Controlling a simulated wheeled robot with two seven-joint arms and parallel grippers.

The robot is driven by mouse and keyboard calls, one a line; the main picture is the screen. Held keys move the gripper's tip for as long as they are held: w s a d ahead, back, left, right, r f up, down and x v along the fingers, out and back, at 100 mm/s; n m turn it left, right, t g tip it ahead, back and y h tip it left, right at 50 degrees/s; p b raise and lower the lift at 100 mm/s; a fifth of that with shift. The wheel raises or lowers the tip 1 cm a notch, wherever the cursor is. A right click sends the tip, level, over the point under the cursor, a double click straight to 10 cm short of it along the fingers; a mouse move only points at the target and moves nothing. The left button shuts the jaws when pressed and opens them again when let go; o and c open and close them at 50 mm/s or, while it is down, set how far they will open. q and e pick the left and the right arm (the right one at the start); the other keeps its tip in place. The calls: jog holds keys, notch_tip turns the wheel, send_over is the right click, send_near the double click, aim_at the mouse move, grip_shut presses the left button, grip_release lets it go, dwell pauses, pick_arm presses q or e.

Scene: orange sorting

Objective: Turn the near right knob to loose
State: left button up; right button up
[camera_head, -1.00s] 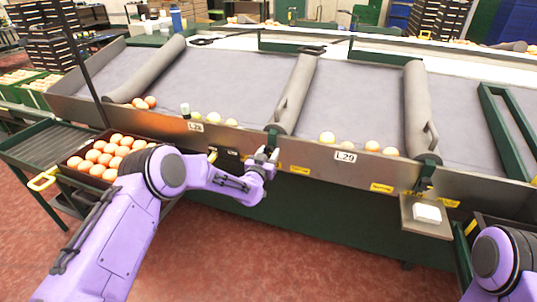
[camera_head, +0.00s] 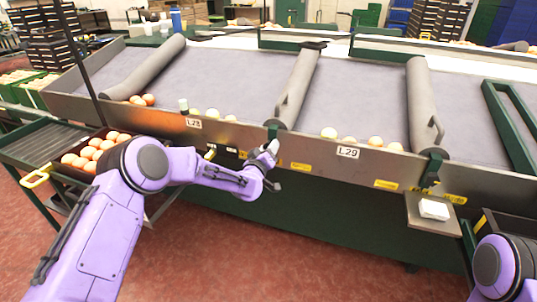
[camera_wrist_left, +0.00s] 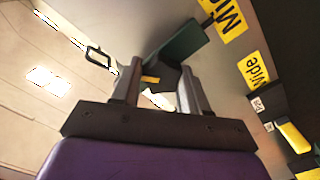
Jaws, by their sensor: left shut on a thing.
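My left gripper (camera_head: 270,148) is at the front rail of the sorting table, below the near end of the middle grey padded divider (camera_head: 298,88). In the left wrist view its two fingers (camera_wrist_left: 158,90) are shut on a small dark knob (camera_wrist_left: 165,75) with a yellow mark on it. Most of the knob is hidden by the fingers, and its setting cannot be read. Yellow labels reading "Mid" (camera_wrist_left: 228,22) and "Wide" (camera_wrist_left: 256,72) are on the rail beside it. My right gripper is not in view.
A crate of oranges (camera_head: 55,168) stands left, partly behind my left arm. A small shelf (camera_head: 425,222) with a white block juts out at right. Red floor is clear in front.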

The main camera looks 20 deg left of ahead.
pick_arm(q)
jog(key=n+b, duration=0.6)
jog(key=n, duration=0.4)
jog(key=shift+a+b, duration=0.1)
jog(key=shift+b, duration=0.25)
jog(key=shift+n, duration=0.4)
jog(key=o, duration=1.1)
jog(key=shift+c, duration=0.2)
jog(key=s, duration=1)
jog(key=shift+s+a, duration=0.2)
jog(key=shift+s, duration=0.1)
